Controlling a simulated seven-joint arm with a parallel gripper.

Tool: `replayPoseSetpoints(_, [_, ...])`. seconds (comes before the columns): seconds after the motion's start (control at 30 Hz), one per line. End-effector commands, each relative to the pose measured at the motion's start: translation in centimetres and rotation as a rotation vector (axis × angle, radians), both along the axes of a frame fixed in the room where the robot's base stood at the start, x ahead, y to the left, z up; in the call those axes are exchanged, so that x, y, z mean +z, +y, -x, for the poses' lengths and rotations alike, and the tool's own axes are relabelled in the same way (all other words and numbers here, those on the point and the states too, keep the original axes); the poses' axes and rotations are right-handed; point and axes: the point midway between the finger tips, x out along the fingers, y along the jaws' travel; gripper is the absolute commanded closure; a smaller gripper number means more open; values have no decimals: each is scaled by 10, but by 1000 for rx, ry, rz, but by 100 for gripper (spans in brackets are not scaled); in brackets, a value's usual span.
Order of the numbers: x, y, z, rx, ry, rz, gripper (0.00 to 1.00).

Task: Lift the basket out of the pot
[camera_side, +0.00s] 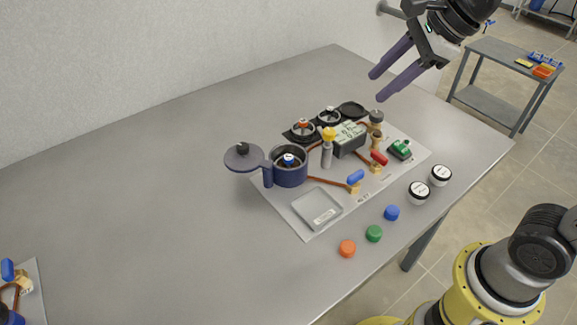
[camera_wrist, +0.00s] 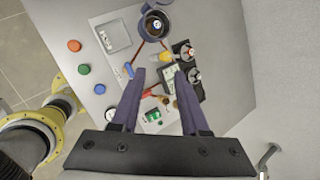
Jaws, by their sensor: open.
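The dark blue pot (camera_side: 289,176) stands on the grey board near the board's left corner. Its lid (camera_side: 243,157) is swung open to the left. Inside the pot is the basket (camera_side: 288,159); its blue and white knob shows at the mouth and its lower part is hidden by the wall. In the wrist view the pot (camera_wrist: 143,28) is at the top, with the basket (camera_wrist: 155,25) inside. My gripper (camera_side: 377,86) is open and empty, high above the table's far right and well away from the pot. Its fingers (camera_wrist: 160,72) also show in the wrist view.
Burners (camera_side: 303,129) with knobs, a yellow-topped bottle (camera_side: 327,151), a display box (camera_side: 348,139), valves (camera_side: 379,157) and a square tray (camera_side: 317,207) crowd the board. Coloured caps (camera_side: 374,233) and white jars (camera_side: 419,191) lie in front. The table's left is mostly clear.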

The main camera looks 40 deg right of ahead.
Motion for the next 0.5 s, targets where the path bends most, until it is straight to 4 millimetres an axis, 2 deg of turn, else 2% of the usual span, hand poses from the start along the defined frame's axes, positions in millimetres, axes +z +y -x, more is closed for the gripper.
replayPoseSetpoints(0.03, [-8,9,-22,-88,53,-71,55])
replayPoseSetpoints(0.1, [-20,21,-50,-208,120,-159,55])
replayPoseSetpoints(0.2, [-42,37,-80,-300,199,-225,55])
replayPoseSetpoints(0.33, [-72,50,-100,-301,265,-225,55])
replayPoseSetpoints(0.5, [-98,57,-103,-293,318,-207,55])
